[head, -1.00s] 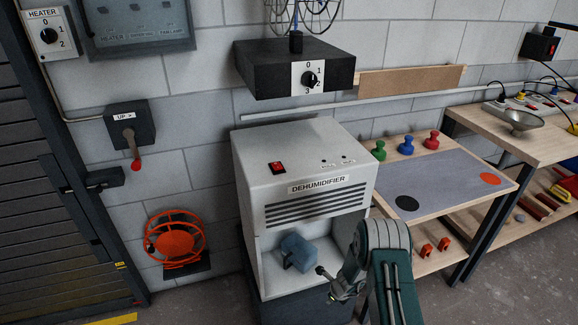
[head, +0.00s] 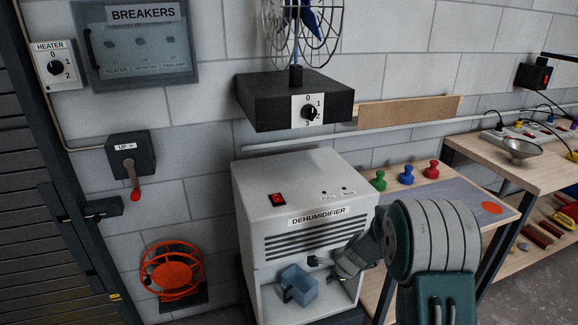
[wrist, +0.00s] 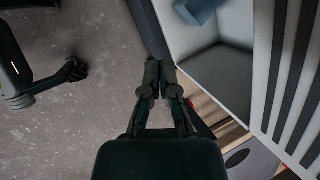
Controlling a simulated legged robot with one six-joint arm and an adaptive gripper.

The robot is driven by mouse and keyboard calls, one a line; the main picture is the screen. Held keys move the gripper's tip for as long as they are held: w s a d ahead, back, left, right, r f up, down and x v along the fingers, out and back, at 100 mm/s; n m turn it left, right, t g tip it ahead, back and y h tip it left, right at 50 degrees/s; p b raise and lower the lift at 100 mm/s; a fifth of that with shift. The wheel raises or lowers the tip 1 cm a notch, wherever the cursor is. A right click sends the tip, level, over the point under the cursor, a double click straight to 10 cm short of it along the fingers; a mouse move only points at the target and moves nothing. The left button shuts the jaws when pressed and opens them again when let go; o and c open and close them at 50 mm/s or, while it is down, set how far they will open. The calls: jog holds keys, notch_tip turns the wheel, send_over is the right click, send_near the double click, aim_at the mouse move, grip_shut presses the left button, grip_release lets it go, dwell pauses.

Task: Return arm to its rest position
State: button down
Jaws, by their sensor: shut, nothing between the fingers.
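My gripper (head: 314,261) is in front of the dehumidifier (head: 300,190), by its open lower bay. In the wrist view my gripper's two fingers (wrist: 160,66) are together, with nothing between them. The floor and the bay's edge show behind them. My arm bends at a large elbow at the right of the head view and hides part of the workbench. A blue container (head: 299,285) sits in the bay, just below and left of my gripper; part of it also shows at the top of the wrist view (wrist: 197,10). I cannot tell whether they touch.
A wooden bench (head: 505,228) with red, blue and green knobs stands right of the dehumidifier. A fan base (head: 297,100) is above it. An orange reel (head: 172,272) and a red-handled switch (head: 130,160) are on the left wall. Open floor (wrist: 70,120) shows in the wrist view.

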jog(key=s+r+n, duration=0.5)
jog(key=s+r, duration=0.2)
jog(key=r, duration=0.4)
jog(key=s+r+n, duration=0.5)
jog(key=s+r, duration=0.2)
jog(key=r, duration=0.4)
jog(key=s+d+r+n+t+h, duration=0.1)
jog(key=s+r+n, duration=0.1)
jog(key=s, duration=0.7)
jog(key=s+d+r+n+t+h, duration=0.1)
jog(key=s+d+r+n+h, duration=0.1)
jog(key=s+n, duration=0.3)
jog(key=s+r, duration=0.1)
jog(key=s, duration=0.3)
jog(key=shift+s+d+r+n, duration=0.15)
jog(key=shift+s+r+n, duration=0.05)
jog(key=shift+s+n, duration=0.1)
